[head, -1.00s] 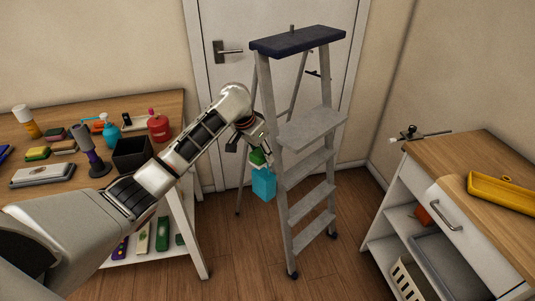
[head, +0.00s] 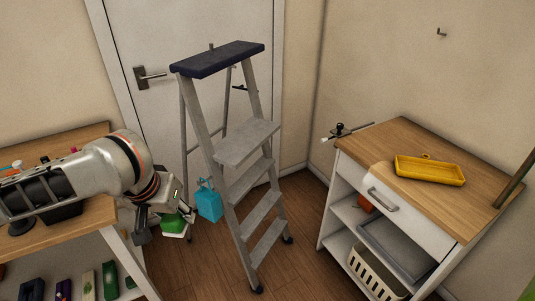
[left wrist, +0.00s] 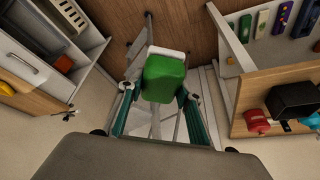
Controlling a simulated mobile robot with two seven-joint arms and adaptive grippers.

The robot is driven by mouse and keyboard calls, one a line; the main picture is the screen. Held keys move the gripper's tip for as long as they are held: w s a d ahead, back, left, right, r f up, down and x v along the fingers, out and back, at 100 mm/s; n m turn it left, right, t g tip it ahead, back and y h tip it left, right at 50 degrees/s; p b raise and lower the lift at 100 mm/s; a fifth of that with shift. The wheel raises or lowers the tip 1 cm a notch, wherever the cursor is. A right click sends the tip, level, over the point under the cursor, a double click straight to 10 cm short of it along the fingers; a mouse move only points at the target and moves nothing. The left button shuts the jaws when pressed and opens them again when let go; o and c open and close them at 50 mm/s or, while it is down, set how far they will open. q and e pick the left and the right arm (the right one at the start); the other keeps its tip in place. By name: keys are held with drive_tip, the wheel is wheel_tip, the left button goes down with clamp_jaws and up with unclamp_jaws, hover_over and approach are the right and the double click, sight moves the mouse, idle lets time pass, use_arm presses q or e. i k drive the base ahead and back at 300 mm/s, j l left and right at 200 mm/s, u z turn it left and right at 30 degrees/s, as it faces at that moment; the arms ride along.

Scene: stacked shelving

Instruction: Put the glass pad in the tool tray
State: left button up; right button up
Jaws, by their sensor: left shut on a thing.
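The glass pad is a green block with a white layer (head: 174,226). My left gripper (head: 184,212) is shut on it and holds it in the air left of the stepladder. In the left wrist view the green pad (left wrist: 163,78) sits between the two fingers, its white edge at the far side. A yellow tray (head: 430,170), which I take as the tool tray, lies on the wooden top of the cabinet at the right, well apart from the pad. My right gripper is not in view.
The stepladder (head: 228,150) stands between my left gripper and the cabinet (head: 348,172). A light-blue container (head: 208,203) is beside its legs. A clamp-like tool (head: 340,130) juts from the cabinet's back left corner. A grey bin (head: 395,250) and white basket (head: 372,275) are below. A workbench is at left.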

sight(427, 173)
drive_tip(key=i+l+z, duration=0.1)
drive_tip(key=z, duration=0.95)
drive_tip(key=i+j+z, duration=0.15)
drive_tip(key=i+z, duration=0.2)
drive_tip(key=i+j+z, duration=0.35)
drive_tip(key=i, duration=0.15)
drive_tip(key=i+j, duration=0.4)
drive_tip(key=i, duration=0.2)
drive_tip(key=z, duration=0.05)
